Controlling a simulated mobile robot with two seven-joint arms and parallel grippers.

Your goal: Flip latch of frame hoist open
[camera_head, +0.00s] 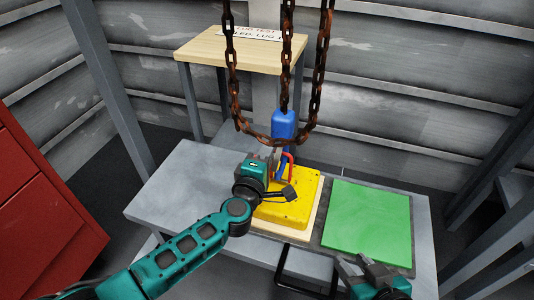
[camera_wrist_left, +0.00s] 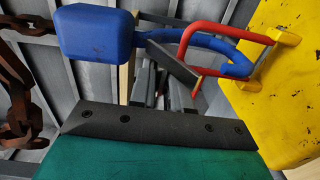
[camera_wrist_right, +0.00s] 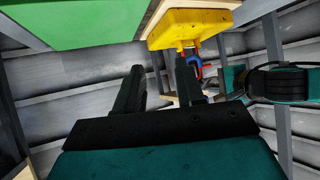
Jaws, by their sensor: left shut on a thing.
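The frame hoist's blue hook block (camera_head: 284,124) hangs on a rusty chain over a yellow frame (camera_head: 290,208). In the left wrist view, the blue hook (camera_wrist_left: 232,55) curves beside a yellow lug on the frame. A red latch (camera_wrist_left: 228,30) spans the hook; I cannot tell whether it is open. My left gripper (camera_head: 283,165) is at the hook, seen from behind in the head view. Its dark fingers (camera_wrist_left: 182,80) are shut at the lower end of the red latch. My right gripper (camera_head: 365,268) is open and empty; its fingers (camera_wrist_right: 158,72) are apart.
The yellow frame rests on a pale wooden board on a grey table (camera_head: 185,185). A green panel (camera_head: 368,222) lies to its right. A wooden-topped stand (camera_head: 210,50) is behind. Rusty chain loops (camera_head: 318,90) hang around the hook. A red cabinet (camera_head: 40,210) stands left.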

